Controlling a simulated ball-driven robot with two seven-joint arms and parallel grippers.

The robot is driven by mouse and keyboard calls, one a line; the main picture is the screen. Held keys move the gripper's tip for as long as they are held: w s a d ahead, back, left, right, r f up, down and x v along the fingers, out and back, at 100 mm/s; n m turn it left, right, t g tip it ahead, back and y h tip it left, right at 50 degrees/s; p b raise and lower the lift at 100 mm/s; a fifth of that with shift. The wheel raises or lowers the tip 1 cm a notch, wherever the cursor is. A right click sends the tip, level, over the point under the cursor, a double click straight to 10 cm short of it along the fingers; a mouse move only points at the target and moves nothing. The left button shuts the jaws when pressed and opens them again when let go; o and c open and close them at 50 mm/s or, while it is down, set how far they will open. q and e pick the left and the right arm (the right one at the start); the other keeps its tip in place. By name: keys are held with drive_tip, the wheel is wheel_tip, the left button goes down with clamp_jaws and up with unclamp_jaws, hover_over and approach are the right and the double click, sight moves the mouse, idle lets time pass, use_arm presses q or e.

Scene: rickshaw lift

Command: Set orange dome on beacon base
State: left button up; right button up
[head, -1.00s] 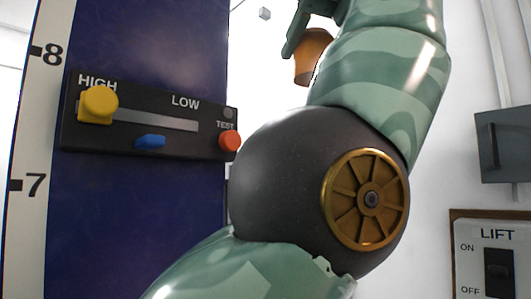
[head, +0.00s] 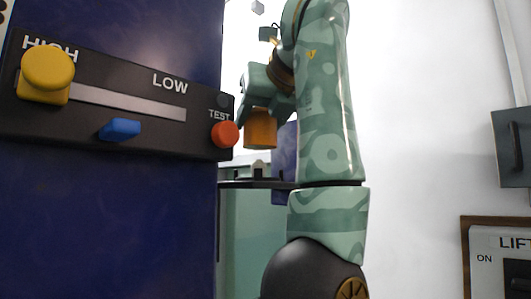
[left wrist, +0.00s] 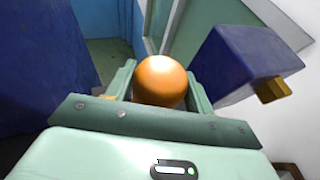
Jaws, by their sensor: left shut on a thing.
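The orange dome (head: 260,131) is held by my left gripper (head: 258,108), which is shut on it. It hangs below the fingers, just right of the control panel in the head view. In the left wrist view the rounded top of the dome (left wrist: 161,80) sits between the two green fingers (left wrist: 160,88). I cannot pick out the beacon base with certainty; a small pale part on a dark ledge (head: 259,183) lies below the dome in the head view. My right gripper is not in view.
A dark blue column (head: 110,220) fills the left, bearing a panel with a yellow knob (head: 46,74), a blue pointer (head: 120,129) and a red TEST button (head: 225,134). A LIFT switch box (head: 500,262) is at right. A blue block (left wrist: 245,65) stands right of the dome.

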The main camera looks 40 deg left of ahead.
sight(260, 148)
use_arm(q)
drive_tip(key=shift+a+f, duration=0.1)
drive_tip(key=shift+f, duration=0.75)
drive_tip(key=f, duration=0.2)
drive_tip(key=f+p, duration=0.1)
drive_tip(key=shift+w+a, duration=0.25)
drive_tip(key=shift+a, duration=0.1)
drive_tip(key=shift+s+d, duration=0.1)
drive_tip(key=shift+d, duration=0.05)
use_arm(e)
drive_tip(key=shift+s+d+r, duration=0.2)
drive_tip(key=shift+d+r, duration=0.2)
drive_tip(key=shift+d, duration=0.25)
use_arm(q)
drive_tip(key=shift+f, duration=0.15)
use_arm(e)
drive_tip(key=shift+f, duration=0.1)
use_arm(q)
drive_tip(key=shift+f+b, duration=0.2)
drive_tip(key=shift+b, duration=0.1)
drive_tip(key=o, duration=1)
drive_tip(key=shift+c, duration=0.2)
drive_tip(key=shift+r, duration=0.1)
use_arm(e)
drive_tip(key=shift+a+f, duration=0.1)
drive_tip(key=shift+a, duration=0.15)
